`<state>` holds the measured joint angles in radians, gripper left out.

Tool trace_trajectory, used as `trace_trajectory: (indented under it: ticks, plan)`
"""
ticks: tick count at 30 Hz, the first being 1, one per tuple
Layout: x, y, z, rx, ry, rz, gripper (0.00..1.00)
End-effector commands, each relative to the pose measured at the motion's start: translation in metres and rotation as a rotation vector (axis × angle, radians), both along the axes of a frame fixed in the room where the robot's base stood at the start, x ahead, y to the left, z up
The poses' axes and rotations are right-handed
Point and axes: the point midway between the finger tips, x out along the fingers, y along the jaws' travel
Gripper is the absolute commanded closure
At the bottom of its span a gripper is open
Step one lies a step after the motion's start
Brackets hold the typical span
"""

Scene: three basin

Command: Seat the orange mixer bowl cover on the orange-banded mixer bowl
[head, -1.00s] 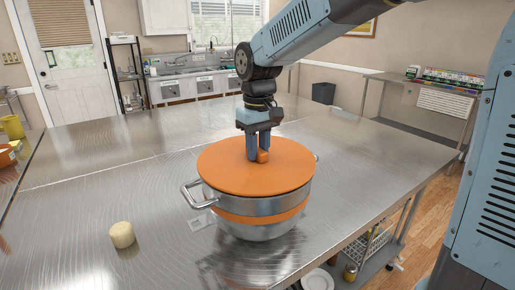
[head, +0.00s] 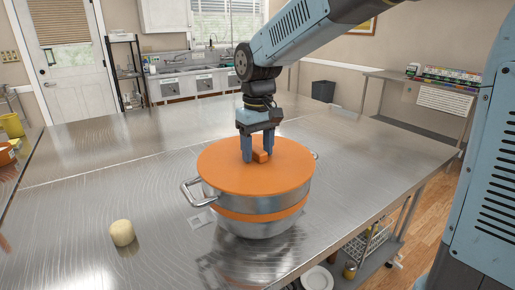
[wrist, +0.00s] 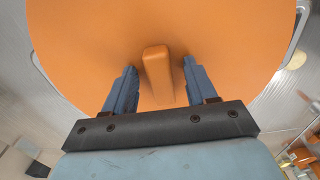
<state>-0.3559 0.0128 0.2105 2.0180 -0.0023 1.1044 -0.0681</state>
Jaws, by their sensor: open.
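The orange mixer bowl cover (head: 225,172) lies flat over the top of the orange-banded mixer bowl (head: 262,230), a steel bowl with side handles on the steel table. From the head view the cover looks level on the rim; the rim itself is hidden beneath it. The cover's block-shaped orange knob (head: 261,156) stands up at its middle. My gripper (head: 259,158) is open around the knob, a finger on each side. In the wrist view the knob (wrist: 158,75) stands between the fingers with a gap on both sides.
A pale round piece (head: 122,233) sits on the table left of the bowl. The steel table (head: 110,190) is otherwise clear around the bowl. Its right edge is near the bowl, with a white rack (head: 368,245) on a lower shelf.

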Motion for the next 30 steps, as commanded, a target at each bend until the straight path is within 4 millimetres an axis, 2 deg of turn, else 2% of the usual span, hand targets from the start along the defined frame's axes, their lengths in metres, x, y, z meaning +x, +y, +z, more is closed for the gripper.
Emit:
trace_trajectory:
  ticks: [7, 11, 24, 30]
  plan:
    - [0.0, 0.0, 0.003, 0.0, 0.0, 0.0, 0.43]
    - [0.0, 0.0, 0.016, 0.001, -0.002, 0.0, 0.43]
    - [0.0, 0.0, 0.1, 0.002, -0.002, 0.0, 0.43]
    - [0.0, 0.0, 0.126, 0.001, -0.002, 0.0, 0.43]
